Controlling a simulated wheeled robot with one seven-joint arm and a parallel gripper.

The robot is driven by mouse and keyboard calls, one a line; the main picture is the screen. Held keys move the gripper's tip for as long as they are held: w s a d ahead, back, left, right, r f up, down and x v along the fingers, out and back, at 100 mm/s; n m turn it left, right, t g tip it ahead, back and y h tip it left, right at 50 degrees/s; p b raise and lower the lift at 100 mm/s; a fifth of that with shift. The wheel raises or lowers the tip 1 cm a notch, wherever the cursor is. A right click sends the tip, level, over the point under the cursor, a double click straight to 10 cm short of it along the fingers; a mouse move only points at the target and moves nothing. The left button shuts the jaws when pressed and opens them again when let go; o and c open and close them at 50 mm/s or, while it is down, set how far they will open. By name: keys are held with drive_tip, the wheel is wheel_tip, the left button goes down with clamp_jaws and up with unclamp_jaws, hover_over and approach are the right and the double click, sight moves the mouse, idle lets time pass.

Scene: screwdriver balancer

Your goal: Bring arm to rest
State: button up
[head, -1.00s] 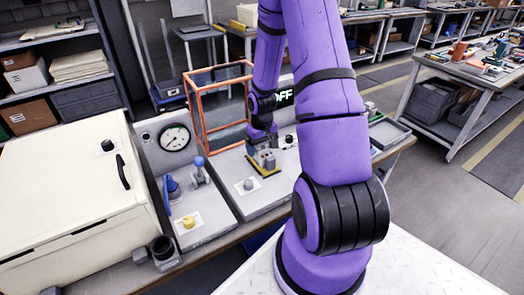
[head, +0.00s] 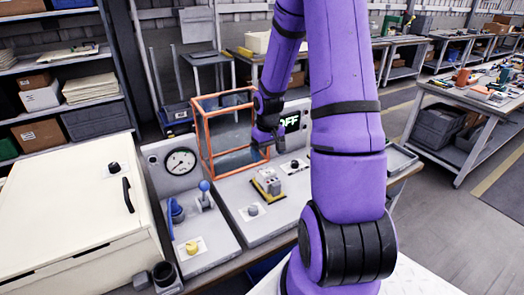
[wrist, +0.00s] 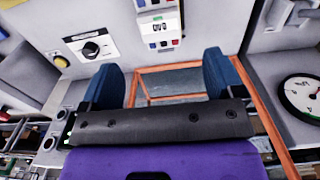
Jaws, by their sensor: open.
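My purple arm crosses the right half of the head view. My gripper (head: 266,142) hangs in front of the orange frame and above the panel, clear of the small grey block (head: 267,181) on its yellow base. In the wrist view, the two blue fingers of my gripper (wrist: 164,80) stand wide apart, with nothing between them. The orange frame (wrist: 185,67) shows behind the fingers there.
Left of the panel are a gauge (head: 181,162), blue levers (head: 205,197) and a yellow knob (head: 192,247). A cream cabinet (head: 70,210) stands at far left. The orange frame (head: 205,140) rises close behind my gripper. A workbench (head: 470,110) stands at right, across open floor.

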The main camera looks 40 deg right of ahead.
drive_tip(key=s+a+r+n+t+h, duration=0.1)
drive_tip(key=s+a+r, duration=0.1)
drive_tip(key=a+r, duration=0.6)
drive_tip(key=s+a+r+t, duration=0.1)
drive_tip(key=a+r, duration=0.3)
drive_tip(key=r, duration=0.8)
drive_tip(key=s+a+r+n+t, duration=0.1)
drive_tip(key=s+a+r, duration=0.4)
drive_tip(key=s, duration=0.2)
drive_tip(key=s+a+r+t+y, duration=0.1)
drive_tip(key=s+a+r+t, duration=0.1)
drive_tip(key=s+a+r, duration=0.3)
drive_tip(key=s, duration=0.3)
drive_tip(key=shift+a+r+n, duration=0.25)
drive_tip(key=shift+a+n, duration=0.05)
drive_tip(key=shift+n, duration=0.1)
